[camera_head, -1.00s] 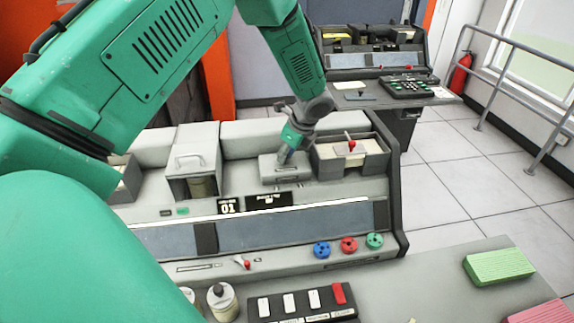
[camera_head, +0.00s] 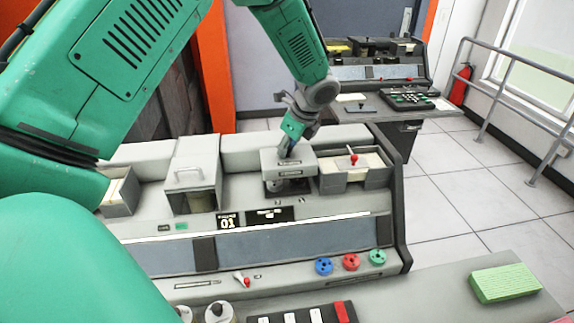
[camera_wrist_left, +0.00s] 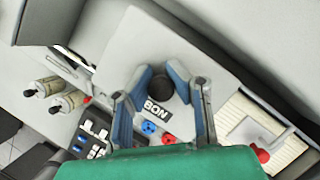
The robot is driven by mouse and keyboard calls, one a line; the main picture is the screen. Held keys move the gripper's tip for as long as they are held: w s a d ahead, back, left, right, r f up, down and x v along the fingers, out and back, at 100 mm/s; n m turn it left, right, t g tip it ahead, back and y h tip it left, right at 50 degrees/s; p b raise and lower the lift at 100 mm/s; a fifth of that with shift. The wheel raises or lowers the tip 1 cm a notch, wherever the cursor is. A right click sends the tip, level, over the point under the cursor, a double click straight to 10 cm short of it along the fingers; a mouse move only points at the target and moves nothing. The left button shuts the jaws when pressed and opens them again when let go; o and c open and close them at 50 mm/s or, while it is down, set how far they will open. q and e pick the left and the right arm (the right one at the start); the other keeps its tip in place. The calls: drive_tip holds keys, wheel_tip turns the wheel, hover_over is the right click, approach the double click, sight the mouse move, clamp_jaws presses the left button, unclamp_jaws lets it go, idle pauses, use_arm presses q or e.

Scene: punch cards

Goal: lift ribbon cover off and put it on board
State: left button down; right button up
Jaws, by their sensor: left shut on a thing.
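The ribbon cover (camera_head: 288,163) is a light grey lid held a little above the machine, with a dark gap and light round parts showing below it. My left gripper (camera_head: 287,152) is shut on the cover from above. In the left wrist view, both blue-grey fingers (camera_wrist_left: 163,90) close around a dark round knob on the cover (camera_wrist_left: 140,50), which carries a label ending in "BON". No thing that is clearly the board can be made out. My right gripper is not in view.
A card tray (camera_head: 352,176) with a red-knobbed lever is close to the cover's right. A lidded grey box (camera_head: 193,172) stands to its left. Red, blue and green knobs (camera_head: 350,262) are in front. A green card stack (camera_head: 503,283) lies on the right-hand desk.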

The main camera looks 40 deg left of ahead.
use_arm(q)
wheel_tip(320, 180, up, 3)
drive_tip(key=shift+r, duration=0.2)
drive_tip(key=shift+r+p, duration=2)
drive_tip(key=shift+p, duration=0.5)
drive_tip(key=shift+f, duration=0.1)
